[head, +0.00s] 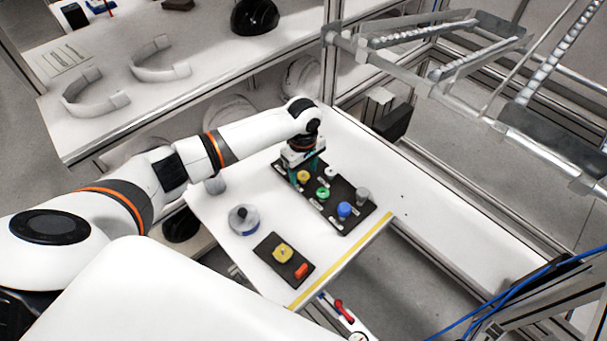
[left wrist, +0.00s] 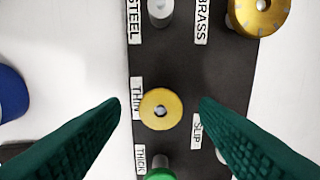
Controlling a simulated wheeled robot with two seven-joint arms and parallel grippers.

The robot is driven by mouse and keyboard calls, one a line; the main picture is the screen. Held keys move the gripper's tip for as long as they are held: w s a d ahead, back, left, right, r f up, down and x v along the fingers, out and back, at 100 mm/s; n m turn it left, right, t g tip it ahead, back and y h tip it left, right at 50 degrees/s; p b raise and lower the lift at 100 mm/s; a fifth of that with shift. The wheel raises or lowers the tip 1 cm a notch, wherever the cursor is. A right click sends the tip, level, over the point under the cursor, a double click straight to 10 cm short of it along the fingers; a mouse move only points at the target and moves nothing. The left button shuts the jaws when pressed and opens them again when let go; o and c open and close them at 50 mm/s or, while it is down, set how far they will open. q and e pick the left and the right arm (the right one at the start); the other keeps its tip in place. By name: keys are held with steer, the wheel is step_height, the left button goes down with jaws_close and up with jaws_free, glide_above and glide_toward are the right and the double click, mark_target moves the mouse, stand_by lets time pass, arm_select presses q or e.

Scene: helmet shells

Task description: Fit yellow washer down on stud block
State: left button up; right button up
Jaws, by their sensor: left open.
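The yellow washer (left wrist: 148,118) sits flat over a peg beside the THIN label on the long black board, with the peg's tip in its hole. It also shows in the head view (head: 303,177). My left gripper (head: 305,168) is over it from above, open. In the left wrist view its green fingers stand apart on either side of the washer, not touching it. A small black plate (head: 268,244) nearer the front holds a yellow piece (head: 282,253) and an orange-red piece (head: 301,271); I cannot tell for certain which is the stud block. My right gripper is not in view.
A green part (head: 322,194), blue part (head: 344,210) and grey part (head: 362,195) stand on the long board (head: 330,220). A brass disc (left wrist: 257,14) and steel post (left wrist: 160,12) are nearby. A grey-blue round object (head: 244,218) stands on the white table.

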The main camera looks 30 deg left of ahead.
arm_select(q)
steer(key=shift+f, duration=0.15)
stand_by(0.4)
steer(key=c, duration=1.1)
